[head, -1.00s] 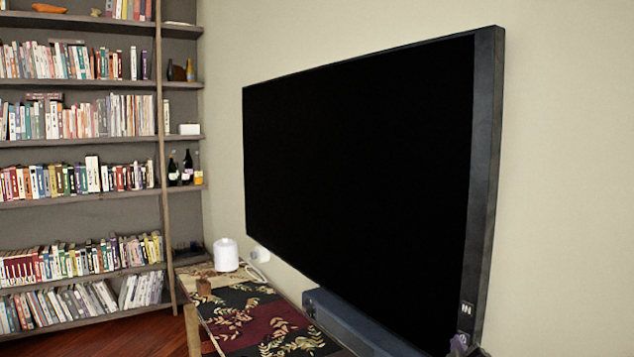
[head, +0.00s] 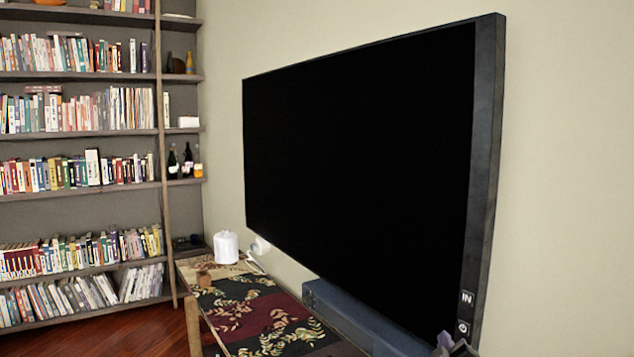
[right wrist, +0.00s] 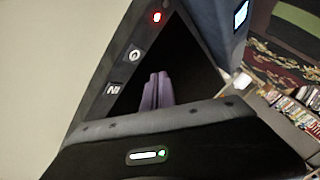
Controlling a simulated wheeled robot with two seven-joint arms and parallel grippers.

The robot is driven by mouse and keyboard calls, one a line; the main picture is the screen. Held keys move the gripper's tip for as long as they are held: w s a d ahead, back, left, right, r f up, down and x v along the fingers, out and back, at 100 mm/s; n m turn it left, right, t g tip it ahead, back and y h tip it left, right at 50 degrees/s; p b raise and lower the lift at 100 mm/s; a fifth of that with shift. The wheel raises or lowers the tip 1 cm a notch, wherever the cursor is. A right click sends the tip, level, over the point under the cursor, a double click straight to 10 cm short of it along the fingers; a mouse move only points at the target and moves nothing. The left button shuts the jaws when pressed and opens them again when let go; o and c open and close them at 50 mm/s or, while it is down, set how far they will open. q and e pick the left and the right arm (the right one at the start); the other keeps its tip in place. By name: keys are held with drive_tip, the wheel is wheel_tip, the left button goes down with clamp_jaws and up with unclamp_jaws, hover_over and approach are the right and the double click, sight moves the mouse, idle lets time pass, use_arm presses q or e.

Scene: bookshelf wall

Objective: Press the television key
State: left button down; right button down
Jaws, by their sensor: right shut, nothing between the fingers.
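The television (head: 355,160) hangs on the wall with a black screen. On its right side edge, near the bottom, are a power key (head: 463,328) and an IN key (head: 467,298). In the right wrist view the power key (right wrist: 134,55) and the IN key (right wrist: 114,87) show on the dark edge, with a red light (right wrist: 156,17) above. My right gripper (head: 447,343) is at the bottom of the head view, just below the power key. Its fingers (right wrist: 158,77) are shut and empty in the right wrist view; contact with the television cannot be told. My left gripper is out of view.
A low cabinet with a patterned cloth (head: 245,315) stands below the television, holding a white canister (head: 225,247) and a dark blue box-like bar (head: 350,318). A bookshelf (head: 80,205) fills the left side. The wall right of the television is bare.

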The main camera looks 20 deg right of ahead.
drive_tip(key=shift+s+a, duration=0.15)
drive_tip(key=shift+a, duration=0.4)
drive_tip(key=shift+s+a, duration=0.15)
drive_tip(key=shift+a, duration=0.35)
